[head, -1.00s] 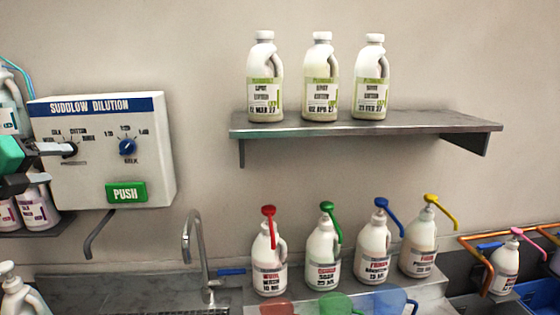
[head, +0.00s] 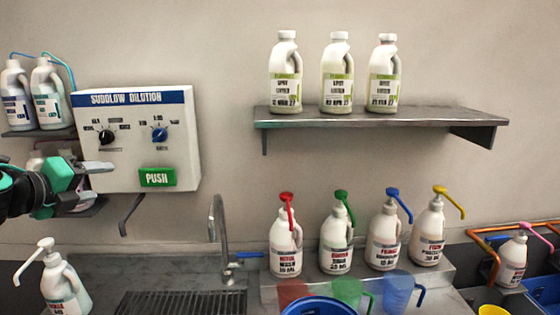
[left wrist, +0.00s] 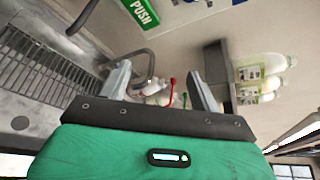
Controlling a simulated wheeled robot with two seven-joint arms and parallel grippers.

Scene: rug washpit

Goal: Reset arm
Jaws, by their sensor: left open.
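My left gripper (head: 88,199) is at the left edge of the head view, with its green body beside the lower left corner of the dilution panel (head: 180,110). In the left wrist view its two fingers (left wrist: 161,88) stand apart with nothing held between them. The panel has a black dial (head: 106,137), a blue dial (head: 160,134) and a green PUSH button (head: 157,177). The gripper is below the black dial and apart from it. My right gripper is in neither view.
A faucet (head: 219,235) rises over the sink grate (head: 180,303). A pump bottle (head: 63,288) stands below my left gripper. Several pump bottles (head: 336,247) stand on a ledge to the right. A wall shelf (head: 380,122) holds three bottles. The wall between is clear.

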